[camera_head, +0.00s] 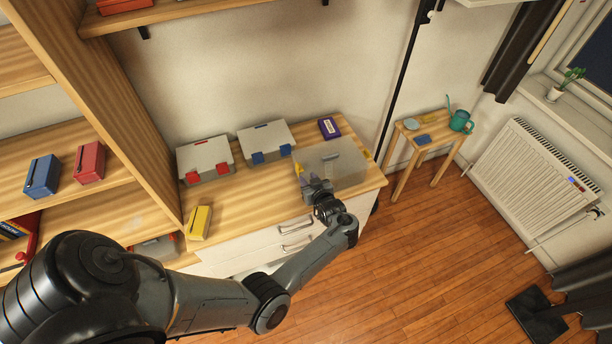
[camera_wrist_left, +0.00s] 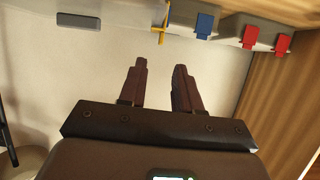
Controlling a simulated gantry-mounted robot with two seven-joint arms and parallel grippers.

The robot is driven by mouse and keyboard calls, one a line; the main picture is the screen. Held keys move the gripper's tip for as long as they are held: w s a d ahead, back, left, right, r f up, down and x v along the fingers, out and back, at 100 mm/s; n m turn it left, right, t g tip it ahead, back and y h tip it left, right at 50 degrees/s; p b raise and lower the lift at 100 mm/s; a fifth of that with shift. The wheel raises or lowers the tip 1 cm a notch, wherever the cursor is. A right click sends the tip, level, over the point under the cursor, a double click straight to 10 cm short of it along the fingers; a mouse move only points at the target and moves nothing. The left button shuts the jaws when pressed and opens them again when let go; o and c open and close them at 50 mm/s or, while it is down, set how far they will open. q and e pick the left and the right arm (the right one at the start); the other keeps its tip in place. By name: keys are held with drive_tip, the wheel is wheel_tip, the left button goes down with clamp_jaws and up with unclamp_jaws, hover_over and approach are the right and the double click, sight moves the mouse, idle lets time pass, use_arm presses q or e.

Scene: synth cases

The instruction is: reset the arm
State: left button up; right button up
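My left gripper (camera_head: 316,183) is at the front of a grey see-through case (camera_head: 345,170) with yellow latches on the wooden dresser top. In the head view it overlaps the case's front left part; I cannot tell whether it touches. In the left wrist view the two dark fingers of my left gripper (camera_wrist_left: 160,68) stand apart, with only a pale surface showing between them. My left arm reaches in from the lower left. My right gripper is not in view.
A red-latched case (camera_head: 205,158) and a blue-latched case (camera_head: 267,141) stand at the dresser's back. A yellow box (camera_head: 199,222) and a purple box (camera_head: 329,128) are also on it. A wooden shelf (camera_head: 135,110) rises at left. The floor (camera_head: 440,240) at right is mostly clear.

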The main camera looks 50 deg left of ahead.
use_arm(q)
drive_tip(key=shift+s+d+r, duration=0.2)
drive_tip(key=shift+d+r, duration=0.1)
drive_tip(key=shift+d, duration=0.35)
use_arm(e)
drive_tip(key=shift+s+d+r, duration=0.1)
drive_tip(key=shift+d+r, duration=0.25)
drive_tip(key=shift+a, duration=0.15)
